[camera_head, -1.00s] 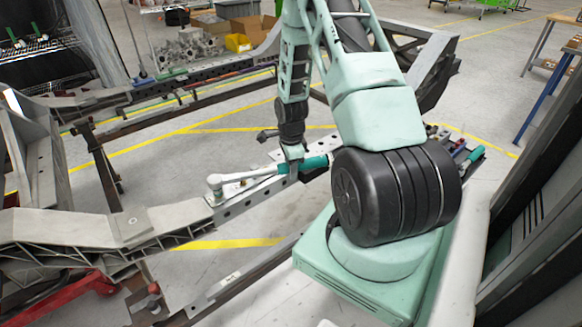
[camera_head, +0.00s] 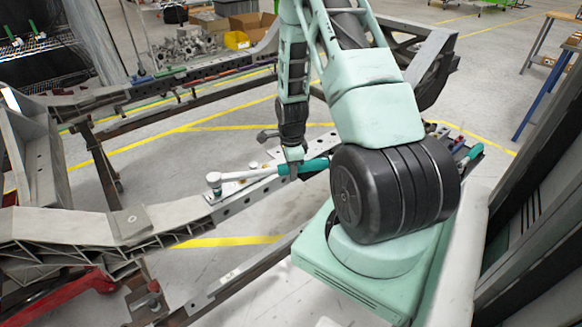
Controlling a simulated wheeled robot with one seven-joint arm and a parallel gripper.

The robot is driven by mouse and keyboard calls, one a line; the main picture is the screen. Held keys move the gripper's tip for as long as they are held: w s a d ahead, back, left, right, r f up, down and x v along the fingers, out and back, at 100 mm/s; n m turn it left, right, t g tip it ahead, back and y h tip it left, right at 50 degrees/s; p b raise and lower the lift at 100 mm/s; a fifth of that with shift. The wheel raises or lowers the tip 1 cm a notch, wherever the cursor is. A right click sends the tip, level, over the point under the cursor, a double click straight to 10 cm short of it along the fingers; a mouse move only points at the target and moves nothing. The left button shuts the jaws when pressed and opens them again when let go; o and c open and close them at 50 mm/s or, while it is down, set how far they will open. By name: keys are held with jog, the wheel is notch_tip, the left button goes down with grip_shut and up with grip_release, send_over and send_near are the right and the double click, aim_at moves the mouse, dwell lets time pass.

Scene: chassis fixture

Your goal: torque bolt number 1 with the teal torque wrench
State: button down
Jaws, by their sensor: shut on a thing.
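The teal torque wrench (camera_head: 310,167) has a teal handle and a silver shaft. It lies roughly level above the grey drilled chassis rail. My gripper (camera_head: 291,169) is shut on the teal handle near where it meets the shaft; its fingers are small in view and partly hidden. The wrench head (camera_head: 214,178) is at the left end, over the near-left end of the light plate on the rail. It appears to stand on a bolt there, but the contact is too small to tell. Another bolt head (camera_head: 253,165) shows behind the shaft. No bolt numbers are readable.
The chassis rail (camera_head: 235,208) runs diagonally under the wrench and passes behind my arm. A grey cast frame member (camera_head: 70,228) joins at the left. Another long rail with coloured tools lies farther back. Boxes and metal parts (camera_head: 185,45) are beyond it. Open floor shows between the rails.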

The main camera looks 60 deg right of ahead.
jog(key=shift+s+a, duration=0.25)
jog(key=shift+a, duration=0.05)
dwell(0.4)
jog(key=shift+s+a+m, duration=0.3)
jog(key=shift+s+a+m, duration=0.3)
jog(key=shift+s+a, duration=0.05)
jog(key=shift+a, duration=0.15)
dwell(0.3)
jog(key=shift+s+a, duration=0.15)
jog(key=shift+s, duration=0.05)
jog(key=shift+s+a+m, duration=0.1)
jog(key=shift+a+m, duration=0.15)
jog(key=shift+m, duration=0.05)
dwell(0.4)
jog(key=shift+s+a, duration=0.25)
jog(key=shift+a, duration=0.05)
jog(key=shift+d+r+p, duration=0.1)
jog(key=shift+r+p, duration=0.9)
jog(key=shift+r, duration=0.05)
dwell(0.5)
